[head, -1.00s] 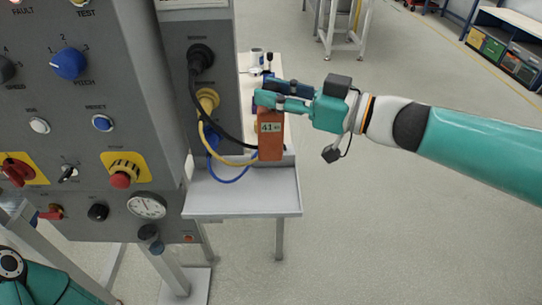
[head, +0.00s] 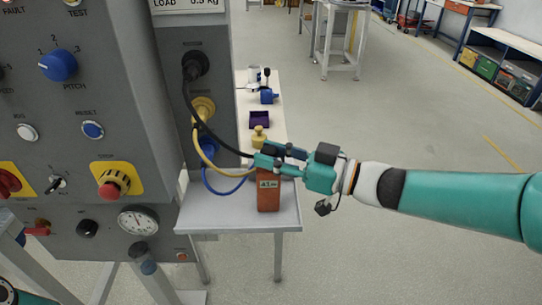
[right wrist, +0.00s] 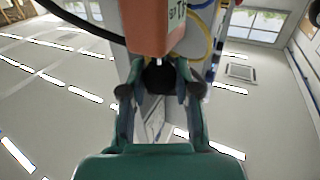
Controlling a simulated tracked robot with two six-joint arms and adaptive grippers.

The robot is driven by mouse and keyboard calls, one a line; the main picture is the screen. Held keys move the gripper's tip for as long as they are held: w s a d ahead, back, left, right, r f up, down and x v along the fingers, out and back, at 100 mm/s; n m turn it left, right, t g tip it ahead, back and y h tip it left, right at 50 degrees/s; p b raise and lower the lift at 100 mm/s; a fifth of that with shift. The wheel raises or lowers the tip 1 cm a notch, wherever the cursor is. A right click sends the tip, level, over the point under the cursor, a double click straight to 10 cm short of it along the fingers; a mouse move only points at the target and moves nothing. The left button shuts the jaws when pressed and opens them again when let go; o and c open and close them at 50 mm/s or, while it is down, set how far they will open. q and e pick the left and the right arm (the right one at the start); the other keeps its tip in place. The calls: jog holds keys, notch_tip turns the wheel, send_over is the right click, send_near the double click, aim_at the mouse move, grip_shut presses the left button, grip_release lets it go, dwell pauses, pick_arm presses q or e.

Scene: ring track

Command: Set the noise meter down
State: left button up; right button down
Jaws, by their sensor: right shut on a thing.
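The noise meter (head: 268,196) is an orange upright box with a small display; its reading is too small to read surely. My right gripper (head: 267,158) is shut on its top end. The meter stands upright over the grey shelf (head: 225,220) on the panel's side; I cannot tell whether its base touches. In the right wrist view the orange body (right wrist: 155,28) is at the top, and its black end (right wrist: 160,76) is between the fingers (right wrist: 160,88). My left gripper is out of view.
The control panel (head: 110,150) with knobs and buttons stands left. Black, yellow and blue cables (head: 222,187) hang from its side sockets close to the meter. Behind is a white table (head: 272,88) with a purple tray (head: 259,119) and a yellow weight (head: 258,137). The shelf's left part is free.

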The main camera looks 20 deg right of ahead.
jog(key=shift+f, duration=0.15)
jog(key=c, duration=0.8)
grip_release()
jog(key=shift+c, duration=0.2)
jog(key=shift+r, duration=0.3)
jog(key=v, duration=1.2)
jog(key=shift+f, duration=0.1)
